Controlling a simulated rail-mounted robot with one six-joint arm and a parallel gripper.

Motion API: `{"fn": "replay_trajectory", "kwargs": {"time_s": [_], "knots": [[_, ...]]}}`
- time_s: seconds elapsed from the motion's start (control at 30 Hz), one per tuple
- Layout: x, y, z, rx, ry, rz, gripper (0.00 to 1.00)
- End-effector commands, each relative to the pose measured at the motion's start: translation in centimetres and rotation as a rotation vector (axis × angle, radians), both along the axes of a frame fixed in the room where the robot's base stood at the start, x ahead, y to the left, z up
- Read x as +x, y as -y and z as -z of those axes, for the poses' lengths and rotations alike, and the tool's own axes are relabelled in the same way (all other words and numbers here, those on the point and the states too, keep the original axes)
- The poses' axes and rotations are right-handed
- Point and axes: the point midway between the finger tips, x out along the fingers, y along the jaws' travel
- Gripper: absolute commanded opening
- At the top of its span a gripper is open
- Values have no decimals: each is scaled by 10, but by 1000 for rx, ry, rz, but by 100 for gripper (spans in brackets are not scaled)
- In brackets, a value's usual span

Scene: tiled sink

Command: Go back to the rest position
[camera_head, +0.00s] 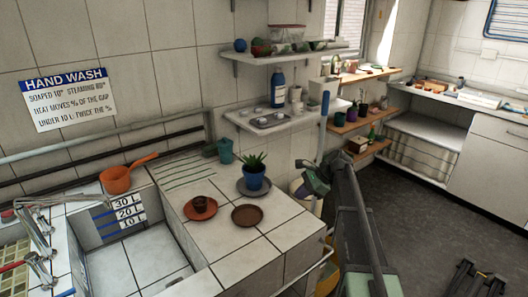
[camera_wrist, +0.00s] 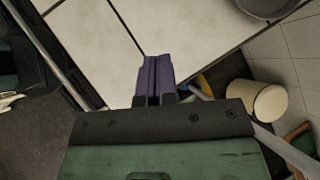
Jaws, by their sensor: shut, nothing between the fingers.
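My gripper (camera_wrist: 154,66) shows in the wrist view with its two purple fingers pressed together and nothing between them. Its tips are over the edge of the white tiled counter (camera_wrist: 100,45). In the head view my dark arm rises at the right of the counter, and its green wrist part is near the counter's right side. The fingertips are hard to make out there.
On the counter are a blue plant pot (camera_head: 253,180) on a grey saucer, a small brown pot (camera_head: 200,204) on a terracotta saucer, and an empty brown saucer (camera_head: 247,215). An orange pan (camera_head: 118,180) rests by the sink. A cream bin (camera_wrist: 271,101) stands beside the counter.

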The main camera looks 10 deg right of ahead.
Motion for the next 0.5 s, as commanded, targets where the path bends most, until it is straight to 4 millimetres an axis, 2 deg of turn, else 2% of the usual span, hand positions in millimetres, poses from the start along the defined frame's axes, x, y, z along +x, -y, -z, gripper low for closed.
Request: {"fn": "replay_trajectory", "kwargs": {"time_s": [0.07,0.13,0.17,0.2,0.3,0.4,0.5], "knots": [[-46,1,11,-151,151,-222,0],[-106,-12,14,-328,287,-530,0],[-135,-20,13,-400,335,-683,0],[-172,-29,9,-487,379,-879,0],[-242,-47,-1,-626,414,-1228,0],[-277,-63,-11,-680,401,-1335,0],[-277,-77,-15,-673,415,-1366,0]]}}
